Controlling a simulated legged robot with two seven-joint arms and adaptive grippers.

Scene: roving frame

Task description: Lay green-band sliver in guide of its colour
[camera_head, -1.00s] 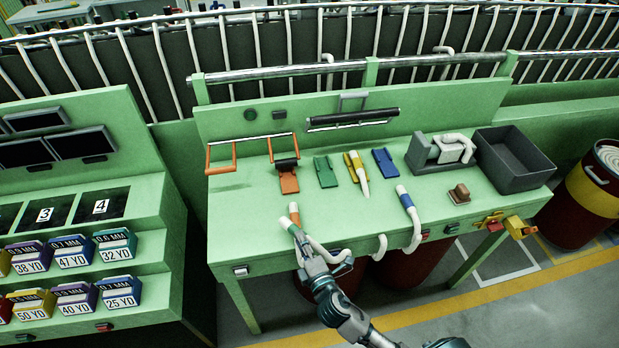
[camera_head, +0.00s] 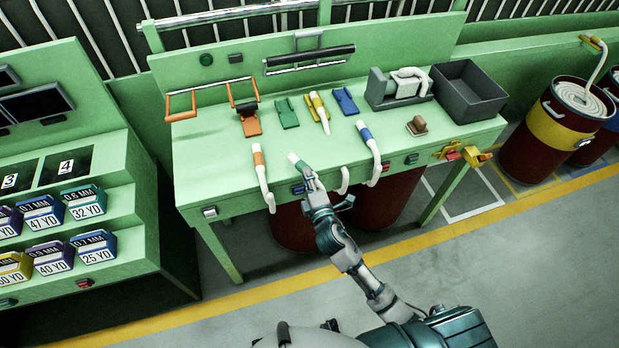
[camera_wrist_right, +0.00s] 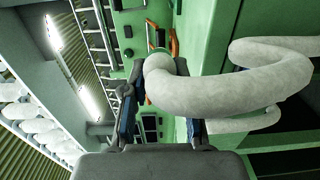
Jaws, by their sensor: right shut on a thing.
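The green-band sliver (camera_head: 294,159) is a soft white rope with a green band near its end. My right gripper (camera_head: 310,182) is shut on it at the table's front edge, band end pointing toward the back. In the right wrist view the thick white sliver (camera_wrist_right: 215,88) bends away to the right from between the fingers (camera_wrist_right: 160,85). The green guide (camera_head: 287,113) lies empty on the table, farther back than the gripper. My left gripper is out of view.
The orange guide (camera_head: 250,123) and blue guide (camera_head: 345,101) are empty. A sliver lies in the yellow guide (camera_head: 315,101). Orange-band (camera_head: 258,158) and blue-band (camera_head: 366,135) slivers hang over the front edge. A brown block (camera_head: 417,126) and grey bin (camera_head: 468,91) stand right.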

